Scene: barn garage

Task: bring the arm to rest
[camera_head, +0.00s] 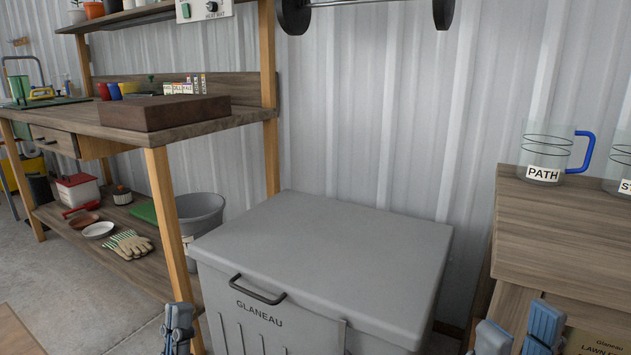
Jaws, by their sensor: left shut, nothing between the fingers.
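My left gripper (178,318) shows at the bottom edge of the head view, left of the grey chest. Its blue-grey fingers are close together and shut, with nothing between them. My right gripper (518,328) shows at the bottom right, in front of the wooden cabinet. Its two fingers stand apart, open, with nothing seen between them. The rest of both arms is out of the picture.
A grey lidded chest (330,245) with a black handle stands in the middle. A wooden workbench (215,128) is at the left, with a grey bucket (200,215) beside it. A cabinet (570,230) at the right holds a PATH jug (545,155).

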